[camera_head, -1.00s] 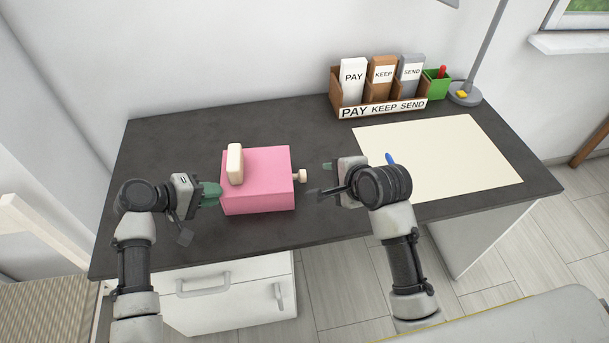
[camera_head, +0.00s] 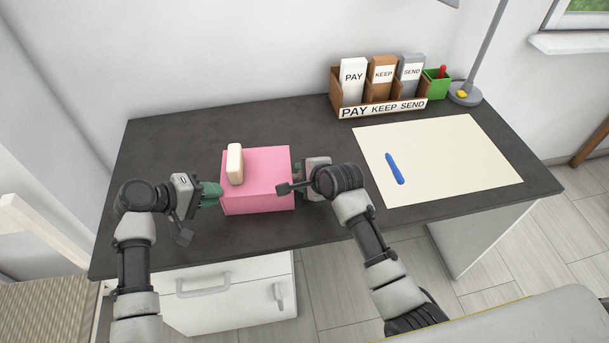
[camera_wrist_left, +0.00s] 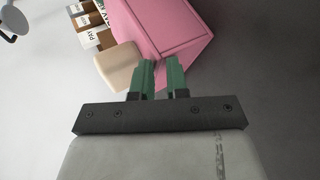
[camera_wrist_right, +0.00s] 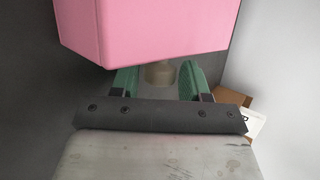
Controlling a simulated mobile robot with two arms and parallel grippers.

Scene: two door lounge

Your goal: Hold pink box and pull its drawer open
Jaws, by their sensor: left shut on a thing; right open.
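The pink box (camera_head: 256,180) sits on the dark desk with a cream block (camera_head: 235,163) on its top at the left. My left gripper (camera_head: 214,190) is shut at the box's left side; its green fingers (camera_wrist_left: 160,72) meet the pink box (camera_wrist_left: 165,28), but the exact part gripped is hidden. My right gripper (camera_head: 299,173) is at the box's right side. No drawer opening shows.
The dark desk (camera_head: 170,140) is clear behind the box. A cream sheet (camera_head: 445,150) with a blue pen (camera_head: 394,168) lies to the right. A letter rack (camera_head: 382,108), a green cup (camera_head: 436,84) and a lamp (camera_head: 465,92) stand at the back right.

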